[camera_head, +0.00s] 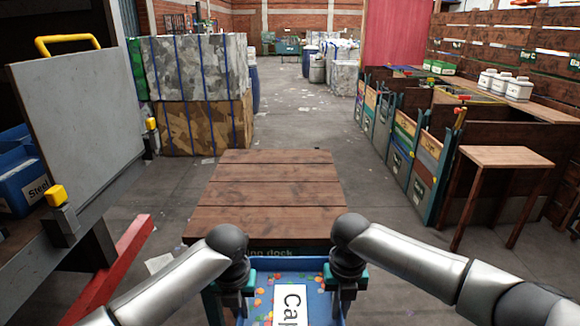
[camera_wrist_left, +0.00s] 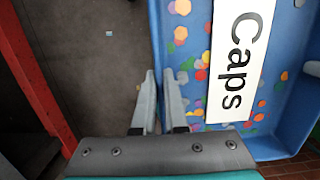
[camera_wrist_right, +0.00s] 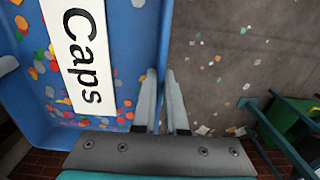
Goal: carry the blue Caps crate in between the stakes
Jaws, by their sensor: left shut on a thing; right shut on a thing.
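The blue Caps crate (camera_head: 258,268) is at the bottom of the head view, close in front of me, its front part cut off. Colourful caps and a white Caps label (camera_head: 290,303) show inside. My left gripper (camera_wrist_left: 161,85) is shut on the crate's left wall, one finger inside and one outside. My right gripper (camera_wrist_right: 162,85) is shut on its right wall the same way. In the head view both hands are at the crate's sides and hide their fingertips. I cannot clearly make out the stakes.
A low plank-topped dock (camera_head: 270,190) stands just beyond the crate, its top bare. Labelled bins (camera_head: 425,170) and a small wooden table (camera_head: 505,158) are to the right. A grey panel (camera_head: 75,115) and red beam (camera_head: 115,270) are left. Open floor (camera_head: 300,115) lies beyond.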

